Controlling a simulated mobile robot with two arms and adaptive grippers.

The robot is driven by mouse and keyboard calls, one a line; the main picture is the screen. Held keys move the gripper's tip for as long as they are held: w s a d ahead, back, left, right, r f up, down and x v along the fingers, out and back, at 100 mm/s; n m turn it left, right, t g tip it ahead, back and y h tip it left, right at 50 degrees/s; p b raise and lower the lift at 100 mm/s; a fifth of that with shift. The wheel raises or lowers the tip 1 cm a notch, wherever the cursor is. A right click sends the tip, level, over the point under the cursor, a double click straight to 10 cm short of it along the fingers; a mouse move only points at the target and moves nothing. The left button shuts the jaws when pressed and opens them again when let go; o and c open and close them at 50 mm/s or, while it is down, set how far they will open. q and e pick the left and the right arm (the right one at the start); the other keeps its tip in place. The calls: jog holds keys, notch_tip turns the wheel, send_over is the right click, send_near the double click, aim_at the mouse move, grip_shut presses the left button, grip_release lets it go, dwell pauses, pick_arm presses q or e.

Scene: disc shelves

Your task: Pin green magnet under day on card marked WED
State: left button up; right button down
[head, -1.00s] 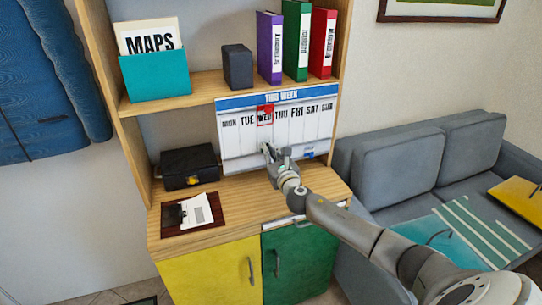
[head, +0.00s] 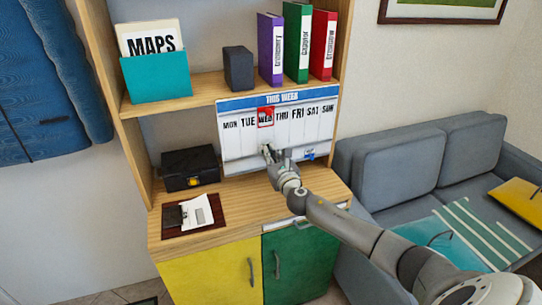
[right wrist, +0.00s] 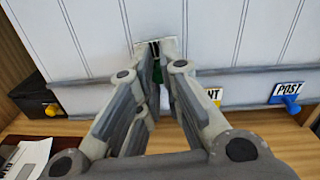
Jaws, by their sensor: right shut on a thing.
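The weekly board (head: 240,150), headed THIS WEEK, leans upright at the back of the wooden counter, with day names from MON to SUN. The WED card (head: 265,118) has a red frame around its day name. My right gripper (head: 268,150) is at the lower part of the board, below WED. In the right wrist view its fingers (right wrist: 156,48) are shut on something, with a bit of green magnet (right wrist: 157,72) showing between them. The fingers hide most of it, and I cannot tell whether it touches the board. My left gripper is not in view.
A POST label with a blue magnet (right wrist: 290,100) is at the board's lower right; another label (right wrist: 214,94) is partly hidden. A black box (head: 190,168) and a clipboard (head: 193,214) are on the counter's left. Binders (head: 297,40) stand on the shelf above. A sofa (head: 420,165) is at right.

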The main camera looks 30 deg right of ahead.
jog(key=shift+w+d, duration=0.1)
jog(key=shift+w, duration=0.3)
jog(key=c, duration=1.5)
grip_release()
jog(key=v, duration=1.2)
jog(key=shift+s+d+f, duration=0.1)
